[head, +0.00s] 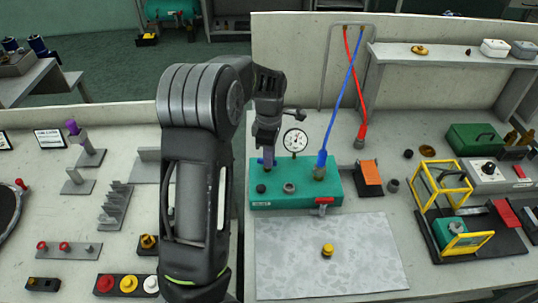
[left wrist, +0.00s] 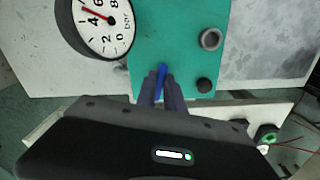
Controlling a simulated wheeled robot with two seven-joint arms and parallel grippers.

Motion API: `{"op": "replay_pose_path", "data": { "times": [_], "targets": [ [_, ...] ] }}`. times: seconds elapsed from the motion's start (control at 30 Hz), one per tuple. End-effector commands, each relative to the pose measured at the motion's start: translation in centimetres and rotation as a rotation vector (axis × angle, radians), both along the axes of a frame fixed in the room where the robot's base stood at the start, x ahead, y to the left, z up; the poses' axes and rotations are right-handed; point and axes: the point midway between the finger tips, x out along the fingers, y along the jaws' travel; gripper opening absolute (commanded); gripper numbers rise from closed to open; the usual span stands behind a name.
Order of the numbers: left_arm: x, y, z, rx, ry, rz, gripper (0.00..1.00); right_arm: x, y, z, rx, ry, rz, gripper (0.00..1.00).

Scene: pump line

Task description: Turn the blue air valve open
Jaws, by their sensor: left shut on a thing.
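The blue air valve handle (left wrist: 162,72) shows as a short blue bar between my left fingers in the left wrist view. My left gripper (left wrist: 160,88) is shut on it. In the head view my left gripper (head: 267,150) reaches down to the back left part of the teal pump block (head: 275,197), and the handle is mostly hidden there. The block also fills the upper middle of the left wrist view (left wrist: 180,35). A round pressure gauge (head: 295,141) stands beside the gripper; it is large in the left wrist view (left wrist: 100,25). My right gripper is in neither view.
A blue hose (head: 341,100) and a red hose (head: 359,85) hang from the back wall, the blue one running to the block. A grey mat (head: 330,265) with a yellow knob (head: 327,250) lies in front. A yellow frame (head: 445,180) stands at the right.

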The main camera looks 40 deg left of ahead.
Motion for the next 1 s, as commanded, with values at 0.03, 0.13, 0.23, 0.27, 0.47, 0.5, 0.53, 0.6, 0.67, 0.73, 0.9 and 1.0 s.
{"op": "replay_pose_path", "data": {
  "times": [0.03, 0.13, 0.23, 0.27, 0.47, 0.5, 0.53, 0.6, 0.67, 0.73, 0.9, 1.0],
  "targets": [
    [0.09, 0.03, 0.23, 0.002, -0.001, 0.037, 0.0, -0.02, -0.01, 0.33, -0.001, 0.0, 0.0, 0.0],
    [0.12, 0.05, 0.24, 0.002, -0.001, 0.114, 0.0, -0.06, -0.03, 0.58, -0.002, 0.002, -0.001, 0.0],
    [0.15, 0.07, 0.19, 0.001, 0.0, 0.176, 0.0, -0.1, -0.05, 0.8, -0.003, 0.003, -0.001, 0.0],
    [0.14, 0.1, 0.18, 0.001, 0.0, 0.194, 0.0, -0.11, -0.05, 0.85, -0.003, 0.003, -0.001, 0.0],
    [0.21, 0.12, 0.14, 0.0, -0.003, 0.268, 0.0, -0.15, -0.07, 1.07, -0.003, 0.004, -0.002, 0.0],
    [0.22, 0.12, 0.13, 0.0, -0.003, 0.275, 0.0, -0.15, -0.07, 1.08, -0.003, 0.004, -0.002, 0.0],
    [0.23, 0.13, 0.12, 0.0, -0.003, 0.28, 0.0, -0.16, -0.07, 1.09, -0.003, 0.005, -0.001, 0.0],
    [0.23, 0.14, 0.11, 0.0, -0.003, 0.288, 0.0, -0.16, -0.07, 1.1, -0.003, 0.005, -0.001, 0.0],
    [0.23, 0.15, 0.1, 0.0, -0.003, 0.292, 0.0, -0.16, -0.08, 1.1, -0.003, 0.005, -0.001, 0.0],
    [0.24, 0.15, 0.09, 0.0, -0.003, 0.293, 0.0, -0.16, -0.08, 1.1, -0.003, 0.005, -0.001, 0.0],
    [0.23, 0.16, 0.09, 0.0, -0.003, 0.293, 0.0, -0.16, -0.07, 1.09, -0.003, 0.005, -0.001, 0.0],
    [0.23, 0.16, 0.09, 0.0, -0.003, 0.293, 0.15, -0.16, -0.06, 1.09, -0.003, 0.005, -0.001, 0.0]
  ]
}}
